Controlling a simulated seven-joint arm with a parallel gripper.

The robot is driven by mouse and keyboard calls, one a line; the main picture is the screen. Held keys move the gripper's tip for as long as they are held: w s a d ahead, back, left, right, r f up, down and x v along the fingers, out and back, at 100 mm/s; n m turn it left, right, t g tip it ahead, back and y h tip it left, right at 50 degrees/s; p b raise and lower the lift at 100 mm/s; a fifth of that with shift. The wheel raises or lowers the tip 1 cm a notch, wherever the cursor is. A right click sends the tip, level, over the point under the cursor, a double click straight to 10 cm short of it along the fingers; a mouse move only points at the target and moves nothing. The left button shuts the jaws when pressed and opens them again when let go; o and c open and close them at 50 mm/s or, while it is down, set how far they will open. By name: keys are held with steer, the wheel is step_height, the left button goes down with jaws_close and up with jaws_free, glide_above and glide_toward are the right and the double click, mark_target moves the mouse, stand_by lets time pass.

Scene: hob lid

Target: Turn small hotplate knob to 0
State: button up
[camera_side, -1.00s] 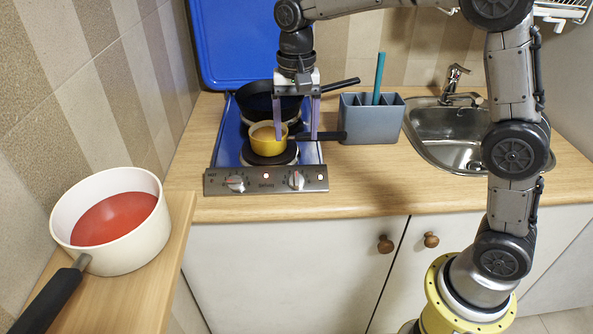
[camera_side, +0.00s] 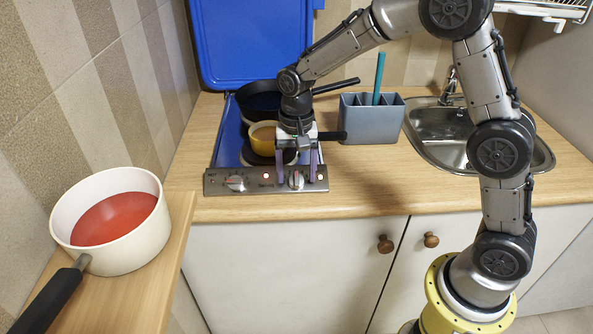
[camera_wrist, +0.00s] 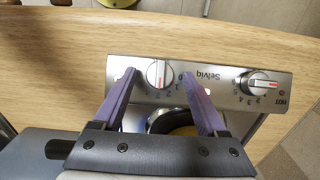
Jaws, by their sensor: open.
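The steel control panel (camera_side: 214,187) carries two round knobs with white and red pointers. My gripper (camera_side: 297,178) is open and points down at the right knob (camera_side: 296,182). In the wrist view this knob (camera_wrist: 160,73) sits between the two purple fingers, with a gap on either side. Its red mark points roughly down in that view, towards the small numbers; the exact number is hard to read. The other knob (camera_side: 236,183) is clear of my gripper and shows at the right of the wrist view (camera_wrist: 258,83). Which knob serves the small hotplate cannot be told.
A yellow pot (camera_side: 262,136) and a dark pan (camera_side: 258,99) stand on the hob behind my gripper. The blue lid (camera_side: 250,40) stands open. A grey holder (camera_side: 372,122) and the sink (camera_side: 440,125) are to the right. A white pot (camera_side: 145,240) is at front left.

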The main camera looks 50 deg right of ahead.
jaws_close()
stand_by(0.4)
steer(key=n, duration=0.1)
steer(key=n+g+h, duration=0.1)
steer(key=n, duration=0.1)
steer(key=shift+w+a+h, duration=0.2)
steer(key=shift+h, duration=0.1)
steer(key=n, duration=0.1)
steer(key=n+h, duration=0.1)
steer(key=n, duration=0.1)
steer(key=n+h, duration=0.1)
steer(key=shift+a+g, duration=0.25)
steer(key=shift+g, duration=0.15)
steer(key=n, duration=0.1)
steer(key=n+h, duration=0.1)
steer(key=n, duration=0.1)
steer(key=n+h, duration=0.1)
steer(key=shift+a+f+n, duration=0.1)
steer(key=shift+a+n, duration=0.15)
steer(key=shift+n, duration=0.05)
steer(key=n+h, duration=0.1)
steer(key=n, duration=0.1)
steer(key=n+t+h, duration=0.1)
steer(key=n, duration=0.1)
steer(key=shift+s+a+f+n, duration=0.1)
steer(key=shift+a+f+n, duration=0.1)
steer(key=shift+n, duration=0.1)
steer(key=shift+h, duration=0.3)
jaws_free()
